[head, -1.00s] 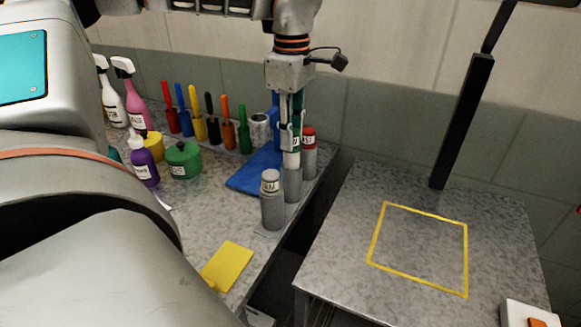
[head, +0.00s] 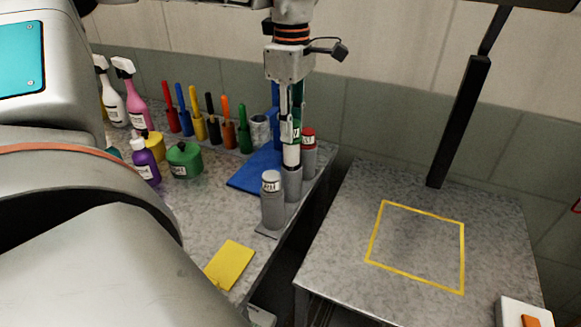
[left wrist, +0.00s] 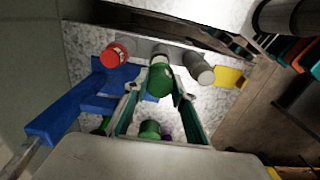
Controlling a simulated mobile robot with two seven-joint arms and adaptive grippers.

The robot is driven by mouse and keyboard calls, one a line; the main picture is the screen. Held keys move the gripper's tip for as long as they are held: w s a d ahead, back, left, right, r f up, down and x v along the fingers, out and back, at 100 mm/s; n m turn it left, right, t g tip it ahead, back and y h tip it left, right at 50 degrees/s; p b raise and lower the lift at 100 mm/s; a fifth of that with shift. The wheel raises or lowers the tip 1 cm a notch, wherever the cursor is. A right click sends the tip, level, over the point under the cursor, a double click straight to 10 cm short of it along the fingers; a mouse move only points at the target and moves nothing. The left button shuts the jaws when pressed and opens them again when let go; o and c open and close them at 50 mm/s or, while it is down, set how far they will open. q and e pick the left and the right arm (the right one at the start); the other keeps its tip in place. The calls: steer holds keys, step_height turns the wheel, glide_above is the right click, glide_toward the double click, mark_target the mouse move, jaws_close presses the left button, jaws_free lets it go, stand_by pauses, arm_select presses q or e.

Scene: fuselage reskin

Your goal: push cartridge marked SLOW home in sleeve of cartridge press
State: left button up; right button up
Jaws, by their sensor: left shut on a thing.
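My left gripper (head: 290,110) points straight down and is shut on a cartridge with a white lower part (head: 291,155). In the left wrist view its green cap (left wrist: 160,84) shows between the fingers. The cartridge stands upright over the middle grey sleeve (head: 292,184), its lower end at the dark mouth; I cannot tell how deep it sits. Its label is partly covered and unreadable. A grey-capped cartridge (head: 271,186) stands in the front sleeve and a red-capped one (head: 308,138) in the back sleeve. The blue press (head: 255,172) is beside the row. My right gripper is out of view.
Several coloured-handled tools (head: 212,118) stand along the wall, with a metal can (head: 259,131). Spray bottles (head: 129,92), a purple bottle (head: 146,165) and a green pot (head: 184,160) are at the left. A yellow sheet (head: 230,264) lies in front. A gap separates the right table (head: 400,280).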

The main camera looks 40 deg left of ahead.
arm_select(q)
steer(key=shift+r+p, duration=1)
steer(key=shift+r, duration=0.45)
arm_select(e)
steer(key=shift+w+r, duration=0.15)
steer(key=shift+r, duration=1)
arm_select(q)
steer(key=shift+r, duration=0.2)
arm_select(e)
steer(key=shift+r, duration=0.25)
arm_select(q)
steer(key=shift+r+p, duration=1.45)
steer(key=shift+p, duration=0.1)
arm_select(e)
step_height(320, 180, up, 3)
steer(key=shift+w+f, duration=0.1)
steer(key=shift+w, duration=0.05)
